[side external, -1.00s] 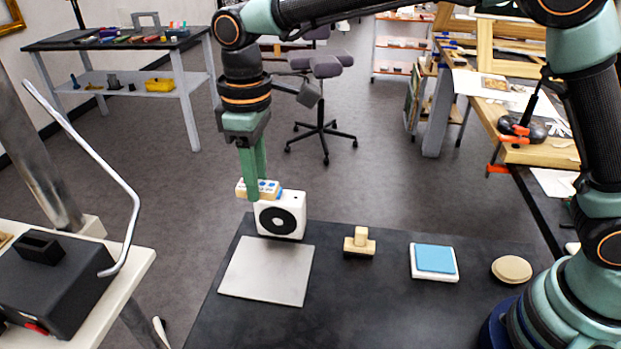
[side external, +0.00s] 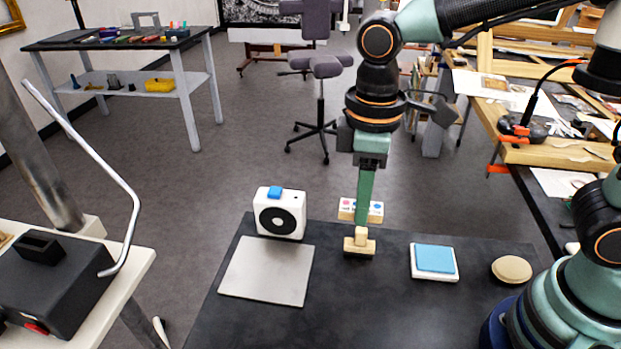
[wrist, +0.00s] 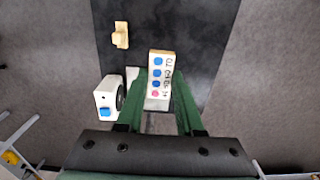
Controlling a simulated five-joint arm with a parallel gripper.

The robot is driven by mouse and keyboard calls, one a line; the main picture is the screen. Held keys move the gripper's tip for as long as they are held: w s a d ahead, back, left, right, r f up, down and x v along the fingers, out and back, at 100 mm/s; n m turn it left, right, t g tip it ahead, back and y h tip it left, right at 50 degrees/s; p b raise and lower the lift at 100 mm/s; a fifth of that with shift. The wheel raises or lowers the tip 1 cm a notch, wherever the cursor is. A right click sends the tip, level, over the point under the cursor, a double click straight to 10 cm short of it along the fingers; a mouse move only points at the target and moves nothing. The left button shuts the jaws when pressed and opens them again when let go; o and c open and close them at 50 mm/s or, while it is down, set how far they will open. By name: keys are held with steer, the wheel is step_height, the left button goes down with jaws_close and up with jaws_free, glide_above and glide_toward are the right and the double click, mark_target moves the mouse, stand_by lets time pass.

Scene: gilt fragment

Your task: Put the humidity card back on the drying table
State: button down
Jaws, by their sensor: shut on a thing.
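The humidity card (side external: 347,206) is a pale block with a row of pink and blue spots on its white face. My gripper (side external: 364,222) is shut on it and holds it in the air by the far edge of the dark table (side external: 370,310), over or behind the wooden block in the side view. In the wrist view the card (wrist: 161,62) sits between the two green fingers (wrist: 160,103), its spotted face showing. A flat grey plate (side external: 268,270) lies on the dark table to the left; I cannot tell which of these is the drying table.
A white fan box (side external: 281,213) stands behind the grey plate. A wooden handled block (side external: 359,244) is close below my fingers. A blue-topped white pad (side external: 435,261) and a round beige disc (side external: 511,269) lie to the right. The table's front middle is clear.

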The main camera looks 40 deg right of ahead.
mark_target(350, 291)
step_height(350, 291, down, 20)
steer(key=shift+r, duration=0.25)
stand_by(0.3)
steer(key=c, duration=0.5)
jaws_free()
steer(key=shift+f, duration=0.15)
steer(key=shift+c, duration=0.2)
step_height(350, 291, up, 12)
steer(key=d+r+m+t, duration=0.5)
steer(key=d+r+m, duration=0.4)
steer(key=d+r, duration=0.4)
steer(key=d, duration=0.3)
steer(key=shift+w+t, duration=0.25)
steer(key=shift+t, duration=0.05)
